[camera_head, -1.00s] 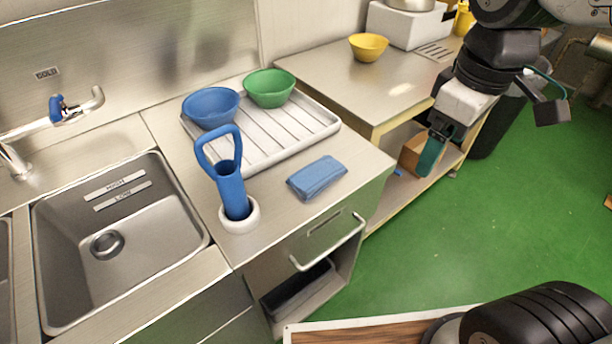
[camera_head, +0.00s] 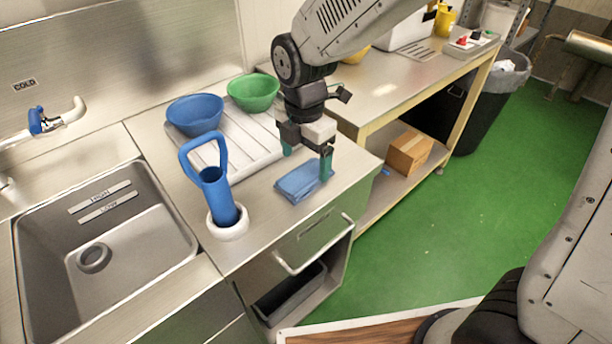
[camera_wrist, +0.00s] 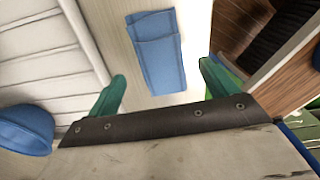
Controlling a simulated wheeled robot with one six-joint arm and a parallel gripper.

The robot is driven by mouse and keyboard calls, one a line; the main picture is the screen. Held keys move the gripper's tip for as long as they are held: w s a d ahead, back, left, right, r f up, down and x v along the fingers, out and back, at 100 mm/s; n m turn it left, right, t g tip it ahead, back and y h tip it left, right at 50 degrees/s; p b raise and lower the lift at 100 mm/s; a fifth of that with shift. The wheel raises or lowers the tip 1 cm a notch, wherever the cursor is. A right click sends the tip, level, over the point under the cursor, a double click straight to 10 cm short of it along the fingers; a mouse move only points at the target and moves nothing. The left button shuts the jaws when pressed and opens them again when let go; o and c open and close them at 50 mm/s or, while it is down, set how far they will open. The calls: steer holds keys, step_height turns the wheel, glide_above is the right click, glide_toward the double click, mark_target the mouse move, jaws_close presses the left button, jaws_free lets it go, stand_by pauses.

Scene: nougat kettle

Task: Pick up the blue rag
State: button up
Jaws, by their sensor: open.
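The folded blue rag (camera_head: 299,183) lies flat on the steel counter, to the right of the white drying tray and the blue-handled tool. My gripper (camera_head: 306,165) is above and close to the rag in the head view, pointing down, its green fingers apart and empty. In the wrist view the rag (camera_wrist: 159,53) lies ahead of and between the two spread fingertips of my gripper (camera_wrist: 165,88). The gap in height between fingers and rag is hard to judge.
A blue upright-handled tool (camera_head: 215,185) stands in a white ring holder left of the rag. A blue bowl (camera_head: 195,114) and green bowl (camera_head: 253,92) sit on the white drying tray (camera_head: 262,150). The sink (camera_head: 95,240) is at left. The counter's front edge is close to the rag.

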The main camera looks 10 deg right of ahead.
mark_target(306, 173)
step_height(306, 173, down, 3)
steer(key=shift+d+f, duration=0.1)
steer(key=shift+f, duration=0.1)
steer(key=shift+c, duration=0.3)
steer(key=c, duration=1)
steer(key=shift+r, duration=0.1)
